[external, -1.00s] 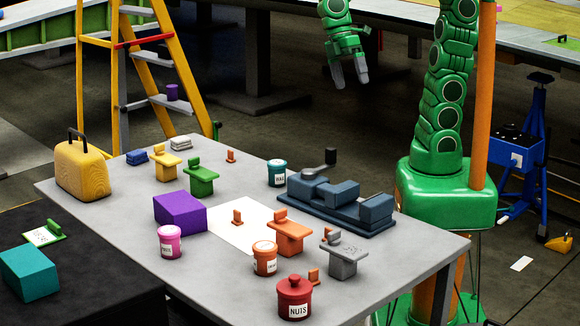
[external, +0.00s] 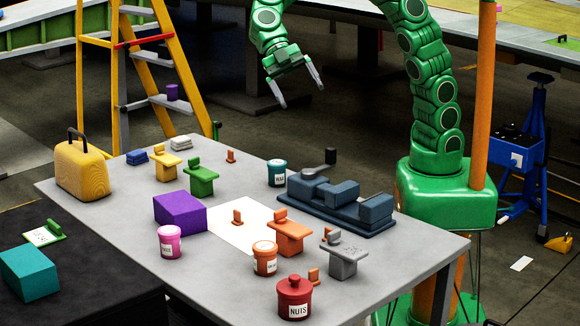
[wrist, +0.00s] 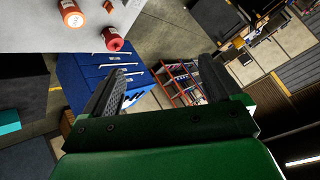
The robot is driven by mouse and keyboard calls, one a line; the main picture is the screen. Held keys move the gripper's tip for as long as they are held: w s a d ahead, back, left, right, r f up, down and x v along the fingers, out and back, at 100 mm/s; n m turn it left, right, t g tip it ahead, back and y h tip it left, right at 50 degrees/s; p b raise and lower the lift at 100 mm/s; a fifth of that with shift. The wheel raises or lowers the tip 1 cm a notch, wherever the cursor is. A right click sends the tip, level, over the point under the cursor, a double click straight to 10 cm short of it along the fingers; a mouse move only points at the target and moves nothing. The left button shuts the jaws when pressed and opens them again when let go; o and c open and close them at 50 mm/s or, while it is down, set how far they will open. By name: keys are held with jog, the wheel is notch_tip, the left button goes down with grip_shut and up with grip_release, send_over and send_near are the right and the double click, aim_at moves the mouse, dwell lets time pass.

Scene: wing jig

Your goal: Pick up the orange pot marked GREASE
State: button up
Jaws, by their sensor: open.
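The orange pot (external: 265,258) stands upright near the front of the grey table, with a white label whose word is too small to read. It also shows at the top left of the wrist view (wrist: 72,14). My gripper (external: 296,98) is open and empty, in the air above and beyond the table's far edge, well apart from the pot. Its two fingers also show in the wrist view (wrist: 160,85), spread wide with nothing between them.
A red pot marked NUTS (external: 294,298), a pink pot (external: 170,242) and an orange clamp-like block (external: 288,233) stand near the orange pot. A dark blue vise (external: 340,200), a teal pot (external: 277,173) and a purple box (external: 180,212) share the grey table (external: 120,195).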

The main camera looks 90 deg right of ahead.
jog(key=w+a+f+n+g+y, duration=0.2)
jog(key=w+a+f+n, duration=0.25)
jog(key=w+a, duration=0.5)
jog(key=n, duration=0.2)
send_near(262, 242)
jog(key=shift+y, duration=0.4)
jog(key=x, duration=0.6)
jog(key=shift+s+f, duration=0.15)
jog(key=shift+s, duration=0.1)
jog(key=shift+a+f, duration=0.1)
jog(key=shift+f, duration=0.15)
jog(key=shift+x, duration=1.3)
jog(key=shift+w+f+x, duration=0.1)
jog(key=shift+f+x, duration=0.05)
jog(key=shift+x, duration=0.7)
jog(key=shift+w+f+x, duration=0.1)
jog(key=shift+w+x, duration=0.05)
jog(key=shift+x, duration=0.65)
jog(key=shift+w+f+x, duration=0.1)
jog(key=shift+f+x, duration=0.05)
jog(key=shift+x, duration=0.7)
jog(key=c, duration=1.2)
